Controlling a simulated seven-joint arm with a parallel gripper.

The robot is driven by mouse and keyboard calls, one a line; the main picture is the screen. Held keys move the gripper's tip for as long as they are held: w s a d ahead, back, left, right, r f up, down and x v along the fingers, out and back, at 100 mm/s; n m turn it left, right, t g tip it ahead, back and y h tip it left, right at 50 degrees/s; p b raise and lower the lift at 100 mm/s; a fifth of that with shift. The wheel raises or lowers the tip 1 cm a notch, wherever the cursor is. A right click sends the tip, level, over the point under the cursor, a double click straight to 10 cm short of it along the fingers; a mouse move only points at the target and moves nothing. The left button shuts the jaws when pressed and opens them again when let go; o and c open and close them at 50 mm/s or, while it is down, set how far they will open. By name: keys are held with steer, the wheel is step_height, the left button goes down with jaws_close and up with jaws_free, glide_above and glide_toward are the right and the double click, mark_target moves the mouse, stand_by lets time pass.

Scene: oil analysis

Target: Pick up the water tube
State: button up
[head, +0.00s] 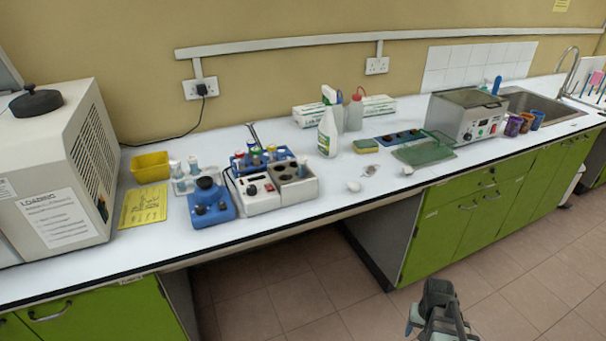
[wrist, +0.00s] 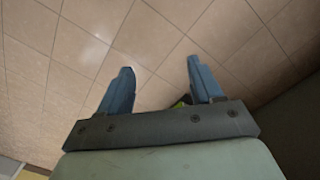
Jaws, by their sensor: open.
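My gripper (head: 416,318) is at the bottom right of the head view, over the floor in front of the bench and well away from the tubes. In the wrist view its two blue fingers (wrist: 157,88) are spread with nothing between them. Several tubes with coloured caps stand in a blue rack (head: 240,165) on the left half of the bench. Small clear tubes or bottles (head: 193,166) stand in a pale rack (head: 184,186) to its left. I cannot tell which one is the water tube; labels are too small to read.
A white heating block (head: 262,203) and a blue mixer (head: 211,208) stand near the front edge. A spray bottle (head: 327,133), sponge (head: 363,146) and water bath (head: 465,118) stand further right. A large grey machine (head: 55,150) fills the left end. The bench front edge lies between my gripper and the racks.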

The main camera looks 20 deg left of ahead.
steer(key=w+a+r+t, duration=0.2)
steer(key=w+a+r, duration=0.8)
steer(key=w+r, duration=0.15)
steer(key=n+t+y, duration=0.1)
steer(key=n+t, duration=0.1)
steer(key=t, duration=0.1)
glide_toward(302, 158)
steer(key=x, duration=0.6)
steer(key=shift+s+a+f, duration=0.1)
steer(key=shift+a+f, duration=0.2)
steer(key=shift+d+x, duration=0.15)
steer(key=shift+x, duration=1.2)
steer(key=shift+d+x, duration=0.15)
steer(key=shift+x, duration=1.2)
steer(key=shift+c, duration=0.4)
steer(key=c, duration=1)
